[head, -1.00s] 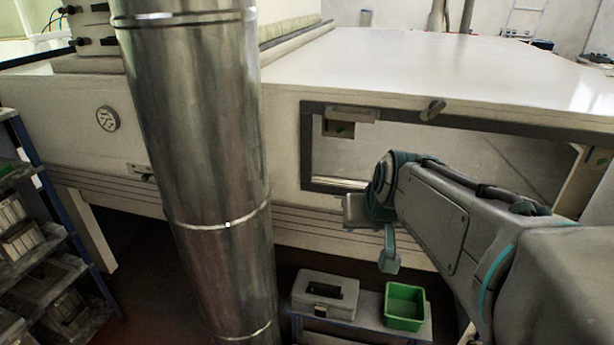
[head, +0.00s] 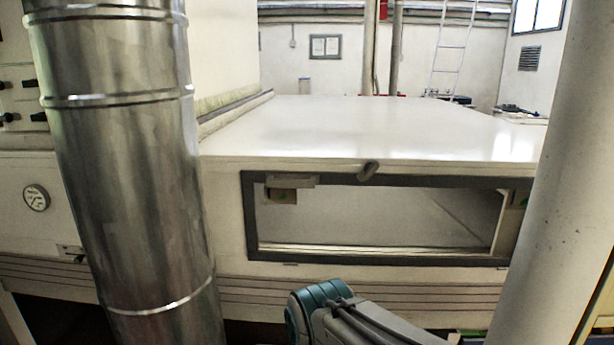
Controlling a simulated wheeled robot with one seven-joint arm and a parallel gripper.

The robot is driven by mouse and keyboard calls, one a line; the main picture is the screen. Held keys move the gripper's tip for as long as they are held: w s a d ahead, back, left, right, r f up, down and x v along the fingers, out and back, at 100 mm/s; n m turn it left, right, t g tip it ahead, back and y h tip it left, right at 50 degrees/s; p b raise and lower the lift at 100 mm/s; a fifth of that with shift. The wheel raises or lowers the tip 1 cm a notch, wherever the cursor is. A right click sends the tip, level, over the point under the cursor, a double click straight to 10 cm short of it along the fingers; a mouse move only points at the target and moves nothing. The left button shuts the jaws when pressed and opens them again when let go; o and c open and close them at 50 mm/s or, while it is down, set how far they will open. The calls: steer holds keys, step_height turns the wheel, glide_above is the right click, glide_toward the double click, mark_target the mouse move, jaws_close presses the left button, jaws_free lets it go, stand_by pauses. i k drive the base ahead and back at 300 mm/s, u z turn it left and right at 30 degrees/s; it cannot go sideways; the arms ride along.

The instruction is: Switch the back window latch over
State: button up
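A window opening with a dark grey frame (head: 250,222) is in the side of the long white tunnel housing, in the middle of the head view. A small dark grey latch-like handle (head: 368,171) sits on the top edge of this frame, tilted. I cannot tell whether this is the back window's latch; no other latch is clear. A pale bracket (head: 292,181) is at the frame's upper left corner. Part of my grey and teal arm shows at the bottom centre, below the window and apart from it. My gripper is out of view.
A thick shiny metal duct (head: 130,190) stands close on the left. A pale post (head: 560,180) stands close on the right. The white housing top (head: 380,125) is clear. A round gauge (head: 36,197) is left of the duct.

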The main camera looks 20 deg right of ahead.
mark_target(370, 168)
steer(key=u, duration=1.1)
steer(key=k, duration=1.25)
steer(key=z, duration=0.85)
steer(key=i, duration=0.45)
